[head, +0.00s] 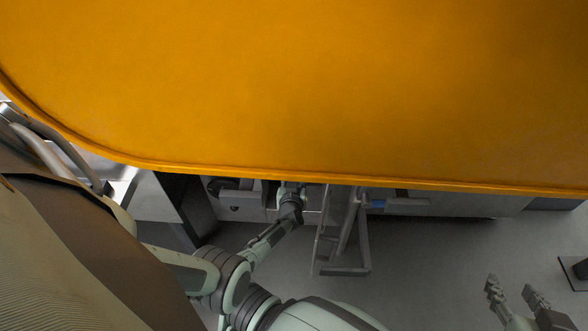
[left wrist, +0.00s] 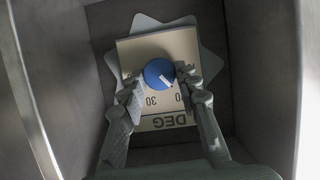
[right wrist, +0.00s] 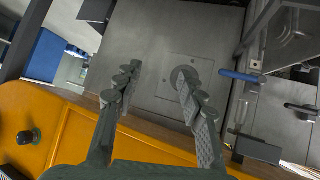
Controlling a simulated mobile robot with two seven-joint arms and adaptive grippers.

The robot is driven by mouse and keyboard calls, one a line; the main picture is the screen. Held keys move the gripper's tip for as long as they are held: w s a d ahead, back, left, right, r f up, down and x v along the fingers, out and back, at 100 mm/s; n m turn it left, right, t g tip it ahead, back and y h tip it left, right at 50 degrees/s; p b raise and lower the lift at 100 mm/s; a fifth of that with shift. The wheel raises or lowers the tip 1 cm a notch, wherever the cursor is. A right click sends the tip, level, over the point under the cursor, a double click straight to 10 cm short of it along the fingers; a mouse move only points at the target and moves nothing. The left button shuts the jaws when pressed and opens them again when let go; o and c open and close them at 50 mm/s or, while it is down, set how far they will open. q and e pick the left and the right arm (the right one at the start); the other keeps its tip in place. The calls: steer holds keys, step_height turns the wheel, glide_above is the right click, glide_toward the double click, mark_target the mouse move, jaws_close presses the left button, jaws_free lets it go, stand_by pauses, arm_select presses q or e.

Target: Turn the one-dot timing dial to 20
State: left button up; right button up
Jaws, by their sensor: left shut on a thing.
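A blue round dial (left wrist: 155,70) with a white pointer line sits on a beige plate (left wrist: 180,42) in the left wrist view. The plate reads DEG, 30 and 0, upside down in this view. The pointer slants to the lower right, between the 30 and the 0. I cannot make out a dot mark. My left gripper (left wrist: 157,82) has its fingers at both sides of the dial and is shut on it. In the head view the left arm reaches under the orange body. My right gripper (right wrist: 160,70) is open and empty, away from the dial.
A large orange body (head: 300,90) fills the top of the head view and hides what is beneath it. Dark walls (left wrist: 75,70) enclose the dial closely. A grey metal frame (head: 342,235) stands right of the left arm.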

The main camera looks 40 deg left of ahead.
arm_select(q)
steer(key=shift+d+m, duration=0.1)
steer(key=shift+m, duration=0.3)
arm_select(e)
steer(key=shift+s+d+f+g+h, duration=0.4)
steer(key=shift+s+d+f+g, duration=0.3)
steer(key=shift+s+d+f, duration=0.3)
steer(key=shift+r, duration=0.1)
arm_select(q)
steer(key=o, duration=1.2)
steer(key=shift+c, duration=0.2)
